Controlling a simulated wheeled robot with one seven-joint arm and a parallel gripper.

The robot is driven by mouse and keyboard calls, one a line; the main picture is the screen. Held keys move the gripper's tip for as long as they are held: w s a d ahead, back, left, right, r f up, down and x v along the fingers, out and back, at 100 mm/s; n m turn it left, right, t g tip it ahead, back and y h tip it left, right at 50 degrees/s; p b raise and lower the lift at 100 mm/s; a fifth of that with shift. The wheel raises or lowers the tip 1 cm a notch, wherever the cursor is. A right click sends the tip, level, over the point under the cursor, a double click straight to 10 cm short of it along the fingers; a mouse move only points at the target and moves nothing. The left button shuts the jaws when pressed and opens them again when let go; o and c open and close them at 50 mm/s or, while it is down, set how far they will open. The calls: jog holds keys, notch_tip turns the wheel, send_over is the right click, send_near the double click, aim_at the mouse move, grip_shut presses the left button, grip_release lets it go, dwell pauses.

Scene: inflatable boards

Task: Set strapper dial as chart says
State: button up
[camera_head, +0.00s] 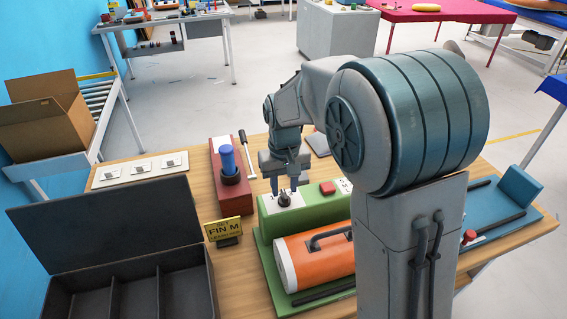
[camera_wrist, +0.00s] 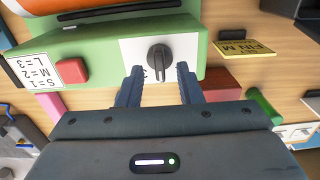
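The green strapper (camera_head: 300,222) stands on the wooden table, with a black dial (camera_head: 284,197) on a white plate. The dial (camera_wrist: 159,58) shows closely in the wrist view, its grip lying roughly up and down the picture. A white chart (camera_wrist: 35,71) beside the red button reads "S=1 M=2 L=3". A yellow sign (camera_head: 223,230) reads "SET FIN M", with a smaller line I cannot read well. My gripper (camera_wrist: 159,75) is open, its two fingers apart on either side of the dial's lower end. I cannot tell whether they touch it.
A red button (camera_wrist: 72,71) is next to the chart. An orange roll (camera_head: 315,258) with a handle lies in front of the strapper. A red block with a blue peg (camera_head: 228,160) stands left of it. An open dark compartment box (camera_head: 120,245) fills the front left.

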aim_at(284, 194)
notch_tip(284, 194, up, 12)
jog(key=shift+b, duration=0.35)
jog(key=s+d+f+m+t, duration=0.1)
jog(key=s+d+f, duration=0.2)
jog(key=s+d, duration=0.4)
jog(key=s+d+f+m+t, duration=0.2)
jog(key=s+d, duration=0.4)
jog(key=s, duration=0.6)
jog(key=shift+s+d+f, duration=0.2)
jog(key=shift+d+f, duration=0.15)
jog(key=shift+f, duration=0.25)
jog(key=shift+a, duration=0.1)
